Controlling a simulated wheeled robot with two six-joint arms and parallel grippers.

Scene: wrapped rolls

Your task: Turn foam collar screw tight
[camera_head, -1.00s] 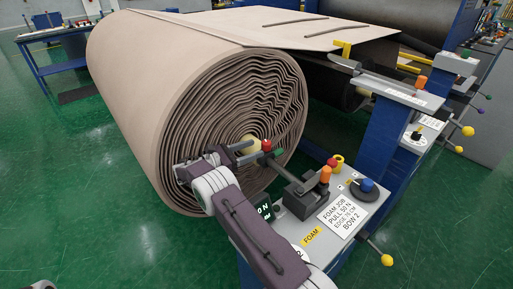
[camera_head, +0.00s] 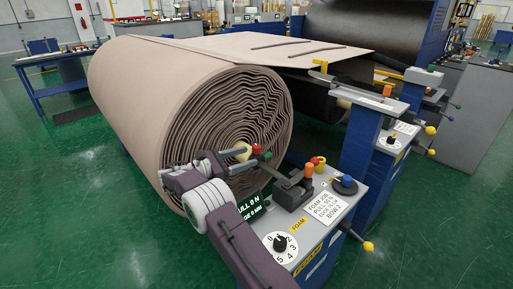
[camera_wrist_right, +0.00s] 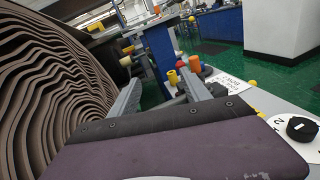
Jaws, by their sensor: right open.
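The large beige foam roll (camera_head: 228,125) hangs at the centre of the head view, its spiral end facing me. A pale round core end (camera_head: 242,152) shows at its middle. I cannot tell which part is the collar screw. My right gripper (camera_head: 230,165) is beside the roll's end, just below and left of the core end. In the right wrist view its two fingers (camera_wrist_right: 160,92) are apart, with nothing seen held between them. My left gripper is not in view.
A console (camera_head: 325,235) stands right of my arm with a dial (camera_head: 279,244), a display (camera_head: 251,207), a blue knob (camera_head: 347,182) and an orange part (camera_head: 309,170). Blue posts (camera_head: 362,140) and yellow ball knobs (camera_head: 368,246) stand at right. Green floor (camera_head: 75,210) is clear at left.

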